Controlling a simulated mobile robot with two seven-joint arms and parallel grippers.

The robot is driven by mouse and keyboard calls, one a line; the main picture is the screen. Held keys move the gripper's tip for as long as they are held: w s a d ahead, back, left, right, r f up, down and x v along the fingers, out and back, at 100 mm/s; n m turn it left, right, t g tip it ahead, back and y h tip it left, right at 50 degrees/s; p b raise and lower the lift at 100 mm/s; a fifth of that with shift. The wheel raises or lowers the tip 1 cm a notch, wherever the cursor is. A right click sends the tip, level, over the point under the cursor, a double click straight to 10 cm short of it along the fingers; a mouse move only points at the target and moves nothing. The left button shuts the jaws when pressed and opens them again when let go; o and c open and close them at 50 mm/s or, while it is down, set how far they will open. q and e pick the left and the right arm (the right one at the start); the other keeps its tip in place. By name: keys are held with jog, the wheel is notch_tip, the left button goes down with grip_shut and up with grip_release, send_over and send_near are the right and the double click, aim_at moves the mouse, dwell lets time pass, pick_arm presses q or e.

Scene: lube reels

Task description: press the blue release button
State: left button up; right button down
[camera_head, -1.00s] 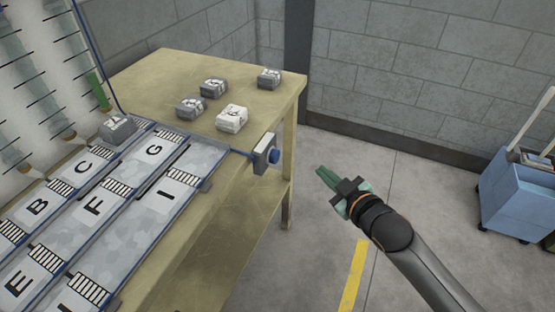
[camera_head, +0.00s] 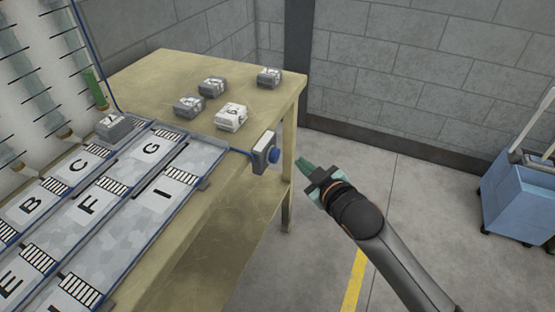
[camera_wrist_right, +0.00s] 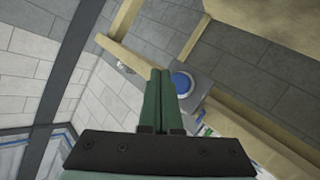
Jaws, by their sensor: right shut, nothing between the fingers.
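The blue release button (camera_head: 274,155) sticks out of a small grey box (camera_head: 261,153) on the side of the wooden table, near its right front corner. In the right wrist view the round blue button (camera_wrist_right: 182,83) shows just right of the fingertips. My right gripper (camera_head: 303,164) is shut and empty. In the head view it is just right of the button, with a small gap between them. In the right wrist view my green fingers (camera_wrist_right: 158,72) lie together, pointing up the picture. My left gripper is not in view.
Several small labelled blocks (camera_head: 231,117) lie on the wooden table (camera_head: 170,75). Lettered tray lanes (camera_head: 110,200) run along its left part. A blue cart (camera_head: 520,195) stands at the right. The floor between cart and table is clear apart from my arm.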

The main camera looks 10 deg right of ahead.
aim_at(275, 156)
jog(key=shift+w+a+p, duration=0.15)
jog(key=shift+w+a, duration=0.3)
jog(key=shift+a, duration=0.15)
jog(key=shift+w+a+p, duration=0.15)
jog(key=shift+w+a, duration=0.25)
jog(key=shift+a, duration=0.2)
dwell(1.2)
jog(key=shift+w+a+p, duration=0.25)
jog(key=shift+a+p, duration=0.05)
jog(key=shift+a, duration=0.05)
